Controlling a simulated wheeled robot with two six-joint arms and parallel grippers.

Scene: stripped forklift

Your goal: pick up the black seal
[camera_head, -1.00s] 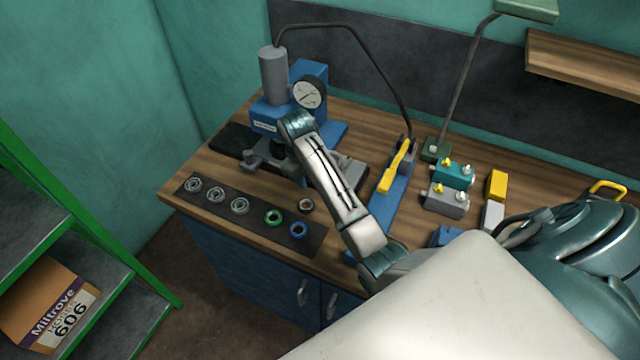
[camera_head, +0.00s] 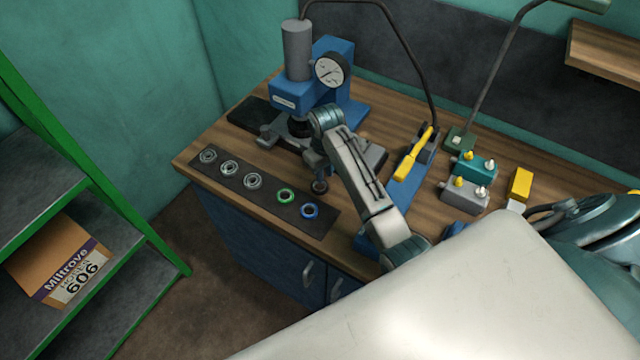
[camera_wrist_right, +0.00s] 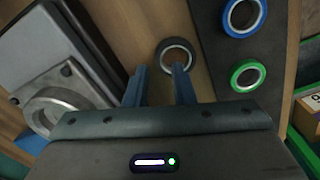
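The black seal (camera_head: 320,187) is a dark ring with a light inner rim, lying flat on the wooden bench beside the dark mat (camera_head: 240,185). In the right wrist view the seal (camera_wrist_right: 175,52) lies just beyond my fingertips. My right gripper (camera_head: 318,170) points down over the seal in the head view. In the wrist view its two blue fingers (camera_wrist_right: 161,75) are apart, with nothing held between them. I cannot tell whether a fingertip touches the seal. My left gripper is not in view.
On the mat lie a blue ring (camera_head: 310,211), a green ring (camera_head: 286,196) and several grey bearings (camera_head: 229,168). A blue press (camera_head: 295,95) with a dial stands behind. To the right are a yellow-handled blue tool (camera_head: 410,165) and small teal and grey blocks.

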